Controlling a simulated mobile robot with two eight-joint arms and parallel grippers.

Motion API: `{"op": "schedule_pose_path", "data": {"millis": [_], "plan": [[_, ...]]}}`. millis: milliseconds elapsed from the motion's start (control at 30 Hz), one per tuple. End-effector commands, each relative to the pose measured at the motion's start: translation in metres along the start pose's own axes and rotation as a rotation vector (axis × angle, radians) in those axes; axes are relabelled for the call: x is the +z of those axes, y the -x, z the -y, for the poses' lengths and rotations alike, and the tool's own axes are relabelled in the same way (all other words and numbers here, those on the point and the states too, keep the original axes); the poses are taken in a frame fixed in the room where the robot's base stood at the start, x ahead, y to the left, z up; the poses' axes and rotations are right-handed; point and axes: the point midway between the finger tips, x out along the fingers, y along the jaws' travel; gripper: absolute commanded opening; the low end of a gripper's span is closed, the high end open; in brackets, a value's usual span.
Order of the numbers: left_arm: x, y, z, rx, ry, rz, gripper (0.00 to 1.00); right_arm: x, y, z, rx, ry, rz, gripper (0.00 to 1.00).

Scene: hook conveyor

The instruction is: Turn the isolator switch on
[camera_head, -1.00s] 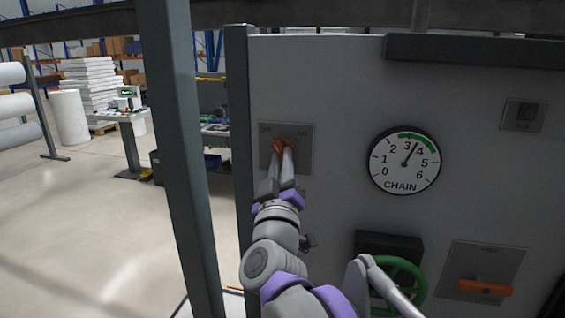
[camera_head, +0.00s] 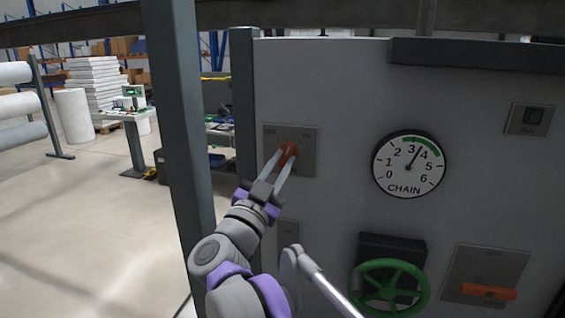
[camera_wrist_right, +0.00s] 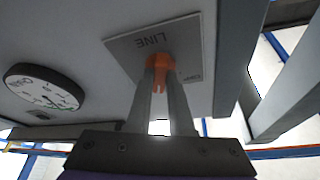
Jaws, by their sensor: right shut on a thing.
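The isolator switch is an orange handle (camera_head: 288,152) on a grey square plate (camera_head: 307,165), at the upper left of the grey cabinet front. The plate has small, faint labels at its upper left and upper right corners. In the right wrist view the plate (camera_wrist_right: 195,45) reads LINE, upside down, and the orange handle (camera_wrist_right: 160,68) shows between the fingertips. My right gripper (camera_head: 284,162) comes from the lower left and is shut on the handle. The handle leans towards the upper right in the head view. My left gripper is not in view.
A CHAIN dial (camera_head: 409,164) sits right of the switch, its needle between 3 and 4. Below are a green handwheel (camera_head: 390,288) and another orange handle (camera_head: 488,291). A grey post (camera_head: 178,150) stands left of my arm. Open floor lies beyond it.

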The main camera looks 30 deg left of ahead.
Motion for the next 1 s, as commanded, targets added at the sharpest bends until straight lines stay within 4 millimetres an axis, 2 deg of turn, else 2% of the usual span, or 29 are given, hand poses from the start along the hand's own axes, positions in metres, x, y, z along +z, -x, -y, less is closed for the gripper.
{"op": "schedule_pose_path", "data": {"millis": [200,500,1000], "plan": [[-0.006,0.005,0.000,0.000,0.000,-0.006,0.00,-0.001,0.000,0.003,0.067,-0.165,0.000,0.00],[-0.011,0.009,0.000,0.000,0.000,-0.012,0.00,-0.001,-0.001,0.004,0.132,-0.318,0.000,0.00],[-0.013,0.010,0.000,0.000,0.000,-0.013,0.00,-0.001,-0.001,0.004,0.158,-0.382,0.001,0.00]]}}
